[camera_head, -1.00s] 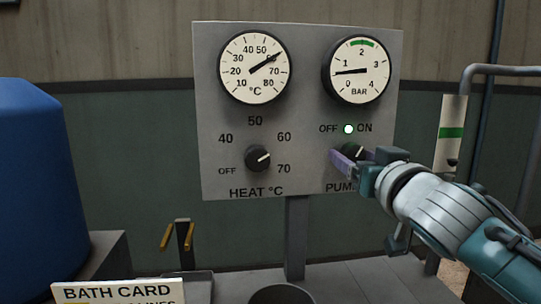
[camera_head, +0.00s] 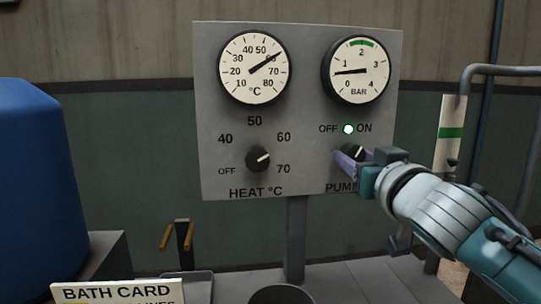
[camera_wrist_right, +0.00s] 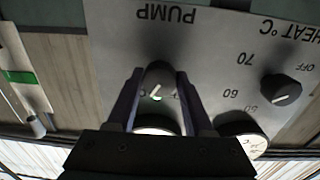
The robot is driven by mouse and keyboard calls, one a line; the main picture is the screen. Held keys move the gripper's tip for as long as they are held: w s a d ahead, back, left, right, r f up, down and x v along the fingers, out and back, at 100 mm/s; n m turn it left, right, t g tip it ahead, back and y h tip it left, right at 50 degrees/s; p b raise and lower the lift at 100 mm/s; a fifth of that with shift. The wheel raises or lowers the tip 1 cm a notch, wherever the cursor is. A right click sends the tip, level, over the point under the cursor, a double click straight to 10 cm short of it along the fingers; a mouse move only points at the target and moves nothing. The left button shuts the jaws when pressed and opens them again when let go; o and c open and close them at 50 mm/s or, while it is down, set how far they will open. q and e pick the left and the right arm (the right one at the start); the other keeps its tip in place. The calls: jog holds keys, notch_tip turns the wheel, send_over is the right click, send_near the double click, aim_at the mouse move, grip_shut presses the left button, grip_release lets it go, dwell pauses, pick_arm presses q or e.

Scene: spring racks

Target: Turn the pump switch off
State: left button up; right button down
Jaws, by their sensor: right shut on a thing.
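The pump switch is a dark round knob (camera_head: 352,151) low on the right of the grey panel (camera_head: 300,120). Its white pointer line leans up and right, towards ON. The small lamp (camera_head: 348,129) between OFF and ON is lit green. My right gripper (camera_head: 354,157) is at the knob and partly hides it and the PUMP label. In the right wrist view the knob (camera_wrist_right: 158,76) sits between the two fingers of my right gripper (camera_wrist_right: 157,82), which is shut on it. My left gripper is not in view.
A heat knob (camera_head: 257,158) is to the left of the pump knob. A temperature gauge (camera_head: 254,67) and a pressure gauge (camera_head: 356,69) sit above. A blue tank (camera_head: 38,180) and a bath card (camera_head: 118,292) are at left. A pipe (camera_head: 500,70) rises at right.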

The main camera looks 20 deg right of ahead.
jog(key=n, duration=1.1)
jog(key=shift+n, duration=0.3)
dwell(0.3)
jog(key=shift+c, duration=1.4)
grip_release()
jog(key=shift+d, duration=0.1)
jog(key=shift+s, duration=0.15)
jog(key=v, duration=0.9)
jog(key=shift+s, duration=0.35)
